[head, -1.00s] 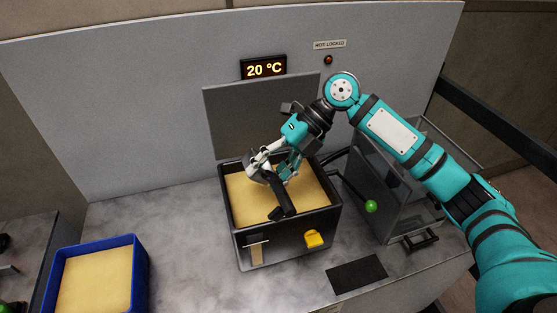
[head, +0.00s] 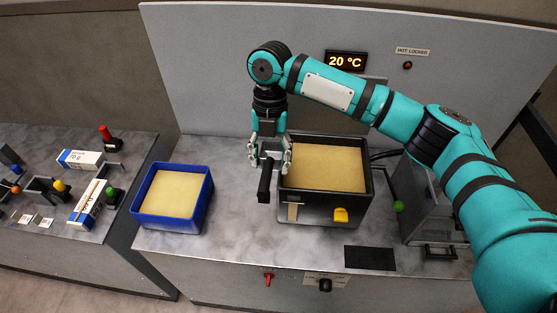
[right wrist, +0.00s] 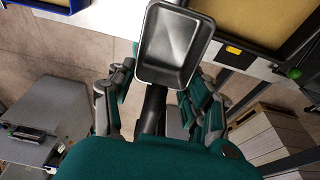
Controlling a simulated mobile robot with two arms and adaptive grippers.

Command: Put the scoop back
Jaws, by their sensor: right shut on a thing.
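My right gripper (head: 270,158) is shut on the scoop, at the left edge of the black bin. The scoop's black handle (head: 264,183) shows in the head view; its pan is hidden there behind the gripper. In the right wrist view the scoop's grey pan (right wrist: 176,46) looks empty, and its handle (right wrist: 152,108) runs between the fingers of my gripper (right wrist: 160,100). The black bin (head: 322,210) holds tan material and has a yellow tab on its front. A blue bin (head: 172,220), also with tan material, stands to its left. My left gripper is not in view.
A dark mat (head: 370,258) lies at the front of the bench. A clear-sided box with a green knob (head: 399,207) stands to the right. A side table (head: 50,225) at the left holds boxes and small items. A display (head: 346,61) reads 20 °C.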

